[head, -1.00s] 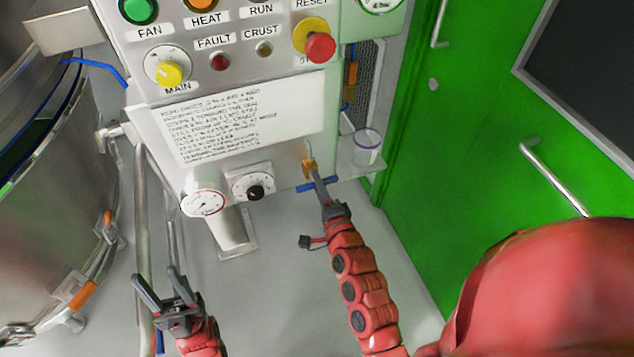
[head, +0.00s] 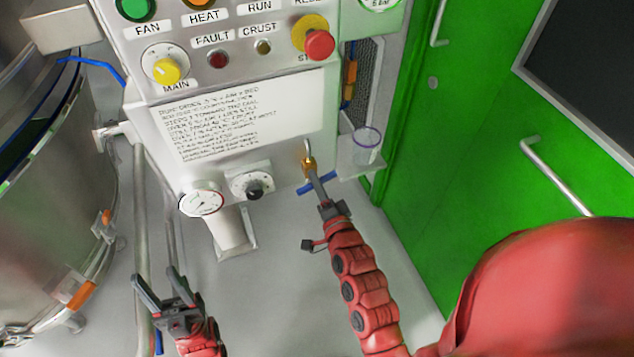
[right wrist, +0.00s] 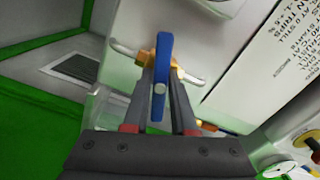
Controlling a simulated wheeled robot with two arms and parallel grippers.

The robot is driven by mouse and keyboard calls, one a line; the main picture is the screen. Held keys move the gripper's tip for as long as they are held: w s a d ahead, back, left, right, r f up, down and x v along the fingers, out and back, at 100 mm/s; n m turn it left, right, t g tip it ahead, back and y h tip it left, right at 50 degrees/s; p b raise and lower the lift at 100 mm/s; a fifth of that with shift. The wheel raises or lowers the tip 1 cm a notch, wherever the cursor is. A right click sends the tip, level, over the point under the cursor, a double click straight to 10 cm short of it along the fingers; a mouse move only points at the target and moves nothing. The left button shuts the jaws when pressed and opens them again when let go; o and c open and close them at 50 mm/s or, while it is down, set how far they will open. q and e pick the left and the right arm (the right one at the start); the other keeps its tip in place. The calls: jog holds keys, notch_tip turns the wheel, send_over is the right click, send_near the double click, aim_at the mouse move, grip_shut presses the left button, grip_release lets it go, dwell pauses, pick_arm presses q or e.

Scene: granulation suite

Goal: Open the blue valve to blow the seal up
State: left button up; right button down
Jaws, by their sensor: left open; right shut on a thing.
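The blue valve handle (head: 328,181) is a flat bar on a brass valve body (head: 308,165) at the lower right of the control panel. In the head view it lies across, its right end slightly higher. My right gripper (head: 315,181) is shut on the blue handle; the right wrist view shows the handle (right wrist: 163,60) between the two fingers, with brass and a pale pipe behind it. My left gripper (head: 165,290) is open and empty, low at the left, apart from the panel. A round gauge (head: 203,199) is on the panel's lower edge; its reading is too small to tell.
The control panel (head: 240,115) carries a black knob (head: 254,190), a yellow main switch (head: 166,70) and a red button (head: 319,44). A clear cup (head: 366,143) sits right of the valve. A steel vessel (head: 50,220) stands left, a green door (head: 450,170) right.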

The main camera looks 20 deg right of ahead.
jog(key=n, duration=0.3)
jog(key=shift+n, duration=0.4)
jog(key=n, duration=0.3)
jog(key=shift+f+n, duration=0.1)
jog(key=shift+n, duration=0.2)
jog(key=n, duration=0.2)
jog(key=shift+n, duration=0.3)
jog(key=shift+n+b, duration=0.3)
jog(key=shift+n, duration=1.6)
jog(key=c, duration=0.7)
grip_release()
jog(key=shift+s, duration=0.1)
